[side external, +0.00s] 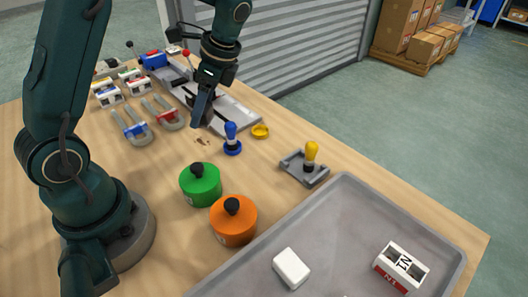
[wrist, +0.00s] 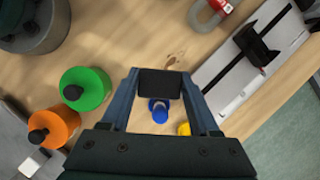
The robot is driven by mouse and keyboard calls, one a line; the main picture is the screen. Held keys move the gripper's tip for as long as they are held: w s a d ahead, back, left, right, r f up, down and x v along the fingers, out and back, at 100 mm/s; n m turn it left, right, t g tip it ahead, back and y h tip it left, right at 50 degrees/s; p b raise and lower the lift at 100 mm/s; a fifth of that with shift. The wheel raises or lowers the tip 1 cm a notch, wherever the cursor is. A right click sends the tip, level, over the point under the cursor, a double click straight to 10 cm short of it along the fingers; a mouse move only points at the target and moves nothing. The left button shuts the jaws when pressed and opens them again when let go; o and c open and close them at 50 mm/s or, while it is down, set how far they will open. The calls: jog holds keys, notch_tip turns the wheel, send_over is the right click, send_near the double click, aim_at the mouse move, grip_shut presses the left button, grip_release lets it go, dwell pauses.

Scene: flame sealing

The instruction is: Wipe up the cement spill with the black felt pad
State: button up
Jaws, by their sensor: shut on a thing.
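My gripper (wrist: 160,78) is shut on the black felt pad (wrist: 159,84), which spans the gap between the fingertips in the wrist view. In the side view my gripper (side external: 201,110) points down above the wooden table, and the pad cannot be made out clearly against the fingers. The cement spill is a small brown patch (side external: 203,141) on the bare wood, just below and beside the fingertips. It also shows in the wrist view (wrist: 172,60), just beyond the pad. I cannot tell whether the pad touches the table.
A blue-handled tool (side external: 232,140) and a yellow cap (side external: 260,131) stand close right of the spill. Green (side external: 200,184) and orange (side external: 234,220) lidded pots stand nearer. Horseshoe-shaped pieces (side external: 133,128) lie left. A grey rail fixture (side external: 238,117) lies behind; a grey tray (side external: 345,225) is front right.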

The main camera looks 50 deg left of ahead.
jog(key=shift+f, duration=0.1)
dwell(0.4)
send_over(204, 148)
jog(key=d, duration=0.1)
jog(key=shift+w+d+f, duration=0.1)
jog(key=shift+w+f, duration=0.1)
jog(key=shift+f, duration=1.15)
jog(key=shift+w+f, duration=0.2)
jog(key=shift+f, duration=1.15)
jog(key=shift+a+f, duration=0.35)
jog(key=shift+f, duration=0.3)
jog(key=shift+a+f, duration=0.3)
jog(key=shift+f, duration=0.3)
jog(key=shift+c, duration=1.3)
jog(key=shift+a, duration=3)
jog(key=shift+d, duration=3.65)
jog(key=shift+r, duration=4.05)
